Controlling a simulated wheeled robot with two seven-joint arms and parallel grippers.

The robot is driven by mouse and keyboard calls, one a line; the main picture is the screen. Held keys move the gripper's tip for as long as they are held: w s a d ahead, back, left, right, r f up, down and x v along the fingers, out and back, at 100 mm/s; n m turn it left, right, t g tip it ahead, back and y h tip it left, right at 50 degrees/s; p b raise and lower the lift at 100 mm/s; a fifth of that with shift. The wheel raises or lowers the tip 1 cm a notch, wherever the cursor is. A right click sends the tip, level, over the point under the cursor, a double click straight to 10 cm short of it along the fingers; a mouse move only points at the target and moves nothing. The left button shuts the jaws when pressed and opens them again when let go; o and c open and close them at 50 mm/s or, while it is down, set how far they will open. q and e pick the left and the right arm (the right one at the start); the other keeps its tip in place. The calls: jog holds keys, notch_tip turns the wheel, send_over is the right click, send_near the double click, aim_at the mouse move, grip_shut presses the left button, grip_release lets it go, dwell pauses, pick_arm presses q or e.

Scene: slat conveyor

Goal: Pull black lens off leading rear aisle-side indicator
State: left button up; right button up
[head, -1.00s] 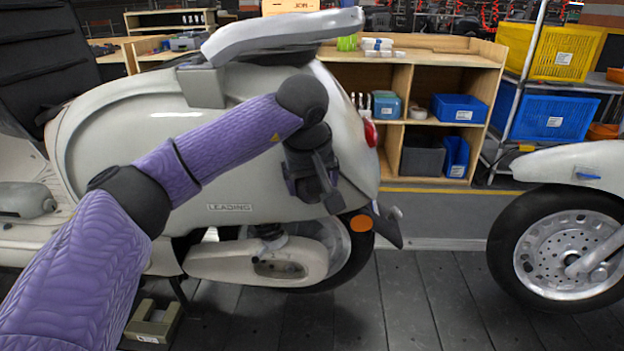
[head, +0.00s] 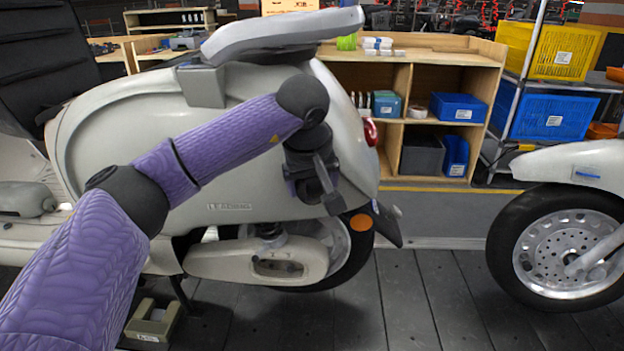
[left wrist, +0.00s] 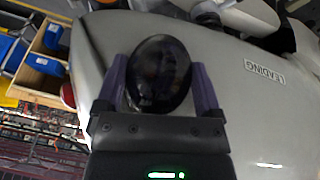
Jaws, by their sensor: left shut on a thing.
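The pale cream scooter marked LEADING (head: 110,140) fills the left and middle of the head view. My left gripper (head: 332,203) is at its rear side panel, above the rear wheel. In the left wrist view the black oval lens (left wrist: 160,75) sits between the two fingers of my left gripper (left wrist: 160,85), which is shut on it. The scooter's panel is right behind the lens. My right gripper is not in view.
An orange round disc (head: 361,222) and a dark rear fender flap (head: 386,224) are just below my left gripper. A red tail light (head: 370,132) is beside it. Another scooter's wheel (head: 562,255) stands at the right. Dark slat floor (head: 425,300) lies free between them.

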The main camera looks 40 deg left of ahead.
aim_at(317, 196)
pick_arm(q)
jog(key=shift+s+d, duration=0.15)
jog(key=shift+s, duration=0.05)
jog(key=shift+s+d+r+p, duration=0.1)
jog(key=shift+s+d+p, duration=0.2)
jog(key=shift+s+d, duration=0.4)
dwell(1.5)
jog(key=shift+s+d+p, duration=0.3)
jog(key=shift+s+d, duration=0.4)
jog(key=shift+s, duration=0.05)
